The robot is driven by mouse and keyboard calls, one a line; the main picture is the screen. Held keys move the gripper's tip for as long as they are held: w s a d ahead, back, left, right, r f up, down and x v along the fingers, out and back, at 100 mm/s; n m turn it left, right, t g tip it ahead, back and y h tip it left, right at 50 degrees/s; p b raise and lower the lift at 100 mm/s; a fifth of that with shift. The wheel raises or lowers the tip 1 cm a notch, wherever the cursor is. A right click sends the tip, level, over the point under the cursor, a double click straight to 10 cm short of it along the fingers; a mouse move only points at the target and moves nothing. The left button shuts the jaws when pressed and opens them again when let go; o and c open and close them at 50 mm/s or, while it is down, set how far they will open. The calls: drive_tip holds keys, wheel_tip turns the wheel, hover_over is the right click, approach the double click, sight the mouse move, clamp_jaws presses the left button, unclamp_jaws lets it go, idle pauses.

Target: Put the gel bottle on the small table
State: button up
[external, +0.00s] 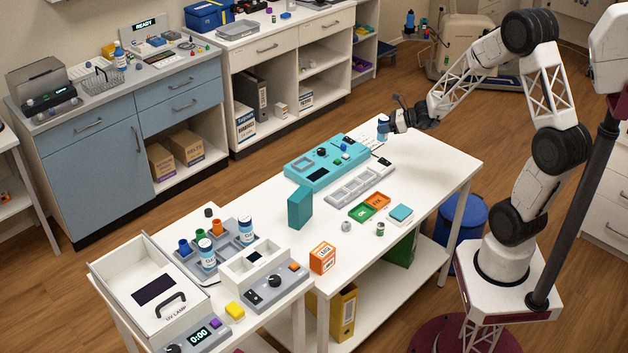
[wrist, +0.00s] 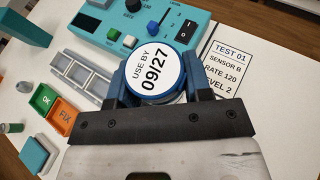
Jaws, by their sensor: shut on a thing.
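My gripper (external: 390,125) is shut on a small bottle (external: 383,130) with a white lid and some blue, near the far edge of the long white table (external: 430,190). In the wrist view the lid (wrist: 154,72) reads "USE BY 09/27" and sits between the two blue fingers. I cannot tell whether its base touches the table, or whether it is the gel bottle. I cannot tell which table is the small one.
A teal device (external: 325,165) and a grey compartment strip (external: 360,184) lie left of the held bottle. A printed card (wrist: 228,68) lies beside it. Green and orange trays (external: 368,206), a teal block (external: 300,208) and an orange box (external: 322,257) occupy the long table. Its right end is clear.

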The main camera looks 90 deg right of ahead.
drive_tip(key=w+a+n+y, duration=0.1)
drive_tip(key=w+y, duration=0.1)
drive_tip(key=w, duration=0.6)
drive_tip(key=w+a+n+y, duration=0.1)
drive_tip(key=w+n+y, duration=0.1)
drive_tip(key=w, duration=0.6)
drive_tip(key=w+a+n+y, duration=0.1)
drive_tip(key=w+n, duration=0.1)
drive_tip(key=w, duration=0.6)
drive_tip(key=shift+w+a+y, duration=0.15)
drive_tip(key=shift+a+y, duration=0.1)
drive_tip(key=shift+y, duration=0.15)
drive_tip(key=w+a+r+m+h, duration=0.1)
drive_tip(key=w+a+r, duration=0.3)
drive_tip(key=w+a, duration=0.6)
drive_tip(key=w+a+r+m+h, duration=0.1)
drive_tip(key=w+a+r, duration=0.2)
drive_tip(key=w+a, duration=0.65)
drive_tip(key=a+r, duration=0.2)
drive_tip(key=a, duration=1.1)
drive_tip(key=w+a+r+h, duration=0.1)
drive_tip(key=a+r, duration=0.2)
drive_tip(key=a, duration=1)
drive_tip(key=shift+w+a+m, duration=0.2)
drive_tip(key=shift+a+m, duration=0.15)
drive_tip(key=shift+m, duration=0.05)
drive_tip(key=shift+d, duration=0.1)
